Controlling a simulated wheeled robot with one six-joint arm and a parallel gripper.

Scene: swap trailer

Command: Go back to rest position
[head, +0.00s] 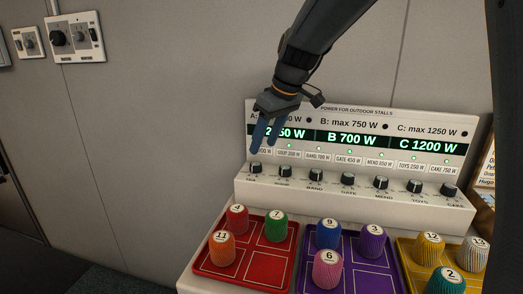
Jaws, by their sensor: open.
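My gripper (265,132) hangs from the arm at the upper middle of the head view, fingers pointing down. It is open with nothing seen between its fingers. It is in front of the left part of the power panel (470,152) and covers part of the A reading. Whether the fingers touch the panel I cannot tell. The panel's displays read B 700 W and C 1200 W. A row of black knobs (348,181) runs along the ledge below, under small labels and green lights.
Below stand a red tray (269,270), a purple tray (345,281) and a yellow tray (408,262) holding numbered coloured pegs. Switch boxes (75,38) are on the wall at upper left. The wall and space left of the panel are clear.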

